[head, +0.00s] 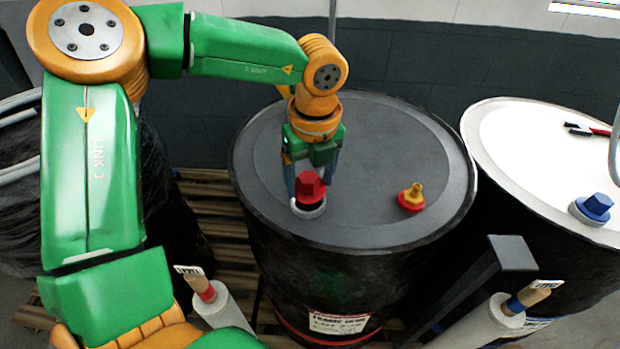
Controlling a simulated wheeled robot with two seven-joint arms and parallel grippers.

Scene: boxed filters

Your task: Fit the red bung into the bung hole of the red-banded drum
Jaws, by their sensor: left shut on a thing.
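The red-banded drum (350,270) stands in the middle, dark with a dark grey lid; a red band shows low on its side, near a white label. My left gripper (309,183) points down over the near left part of that lid, its two fingers on either side of the red bung (310,187). It is shut on the bung, which looks upright. The bung is at a pale grey ring (308,210) on the lid, and dark shows between its red top and the ring. I cannot tell how deep it sits; the hole itself is hidden. My right gripper is out of view.
A yellow bung in a red ring (411,199) sits on the same lid, to the right. A white-topped drum (530,140) at right bears a blue bung (594,207) and a red-handled tool (588,130). Wooden-handled tools (203,287) stand in front. A wooden pallet (215,205) lies below.

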